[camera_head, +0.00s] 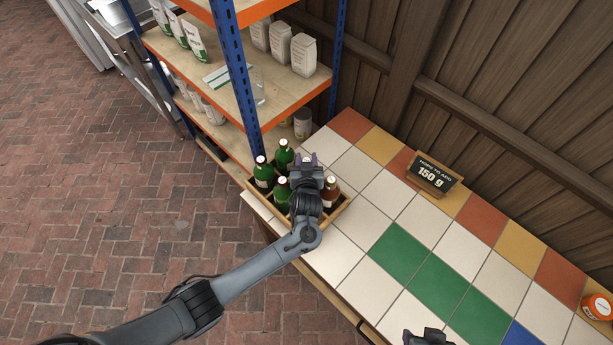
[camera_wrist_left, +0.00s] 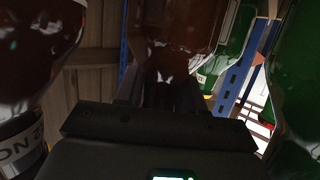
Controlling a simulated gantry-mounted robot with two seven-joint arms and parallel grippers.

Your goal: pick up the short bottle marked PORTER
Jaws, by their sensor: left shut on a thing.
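My left gripper (camera_head: 305,172) is over the wooden crate (camera_head: 346,207) at the shelf end of the tiled counter, pointing down among the bottles. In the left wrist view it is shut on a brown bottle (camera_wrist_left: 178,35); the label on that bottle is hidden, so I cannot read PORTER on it. A second brown bottle (camera_head: 330,193) stands beside the gripper. Green bottles (camera_head: 264,174) stand on the crate's left side, and one shows in the left wrist view (camera_wrist_left: 296,80). Only the top of my right gripper (camera_head: 428,338) shows at the bottom edge.
A blue and orange shelf (camera_head: 239,75) with bags rises just behind the crate. A sign reading 150 g (camera_head: 433,175) stands at the wooden wall. An orange-lidded jar (camera_head: 598,306) sits at the far right. The counter's middle tiles are clear.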

